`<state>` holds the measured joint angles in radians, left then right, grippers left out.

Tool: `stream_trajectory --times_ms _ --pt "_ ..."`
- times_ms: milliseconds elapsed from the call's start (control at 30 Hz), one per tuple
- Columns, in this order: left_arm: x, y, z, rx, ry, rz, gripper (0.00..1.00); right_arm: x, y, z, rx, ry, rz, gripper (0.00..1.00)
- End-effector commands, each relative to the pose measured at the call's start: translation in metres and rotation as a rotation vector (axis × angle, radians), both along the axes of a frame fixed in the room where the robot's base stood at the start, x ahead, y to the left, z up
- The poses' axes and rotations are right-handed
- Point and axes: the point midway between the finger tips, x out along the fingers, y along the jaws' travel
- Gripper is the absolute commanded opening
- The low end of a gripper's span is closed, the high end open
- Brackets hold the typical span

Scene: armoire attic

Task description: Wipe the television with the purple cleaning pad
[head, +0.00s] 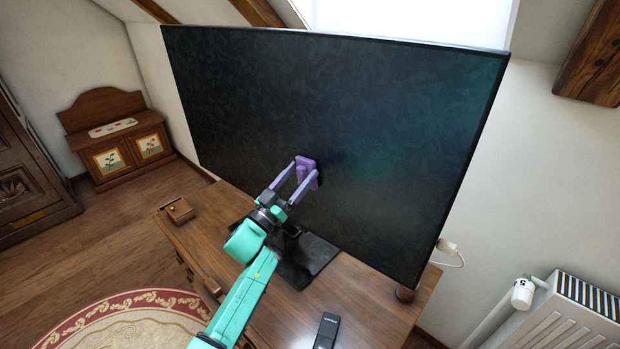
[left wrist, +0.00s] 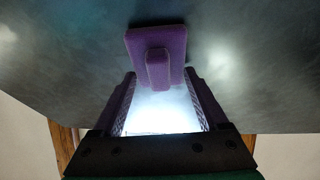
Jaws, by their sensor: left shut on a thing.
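The television (head: 340,110) is a large dark flat screen on a black stand (head: 308,262), with pale, cloudy marks over its surface. The purple cleaning pad (head: 312,160) is at the lower middle of the screen, its flat face turned to the glass. It looks to be touching or very close to it. My left gripper (head: 304,173) is shut on the pad, whose raised handle shows in the left wrist view (left wrist: 159,70). The screen fills the area behind the pad there. My right gripper is not in view.
The television stands on a wooden desk (head: 370,300). A black remote (head: 327,330) lies near the front, and a small wooden box (head: 179,210) sits at the left corner. A radiator (head: 560,315) is at the lower right. A wooden bench (head: 115,140) stands far left.

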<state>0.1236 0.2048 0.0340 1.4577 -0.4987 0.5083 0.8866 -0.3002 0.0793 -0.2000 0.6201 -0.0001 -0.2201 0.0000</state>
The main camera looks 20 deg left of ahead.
Motion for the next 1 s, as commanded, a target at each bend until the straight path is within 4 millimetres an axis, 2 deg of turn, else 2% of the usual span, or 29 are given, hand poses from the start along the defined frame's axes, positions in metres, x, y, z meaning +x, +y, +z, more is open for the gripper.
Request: stream_trajectory --times_ms 200,533,1000 --pt "0.006 0.022 -0.001 0.001 0.0 0.001 0.32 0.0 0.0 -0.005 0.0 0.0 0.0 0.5" --pt "0.006 0.025 0.001 0.0 0.0 0.001 0.32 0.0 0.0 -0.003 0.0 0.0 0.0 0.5" --pt "-0.046 0.042 0.003 -0.001 0.001 0.0 0.32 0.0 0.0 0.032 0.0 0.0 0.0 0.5"
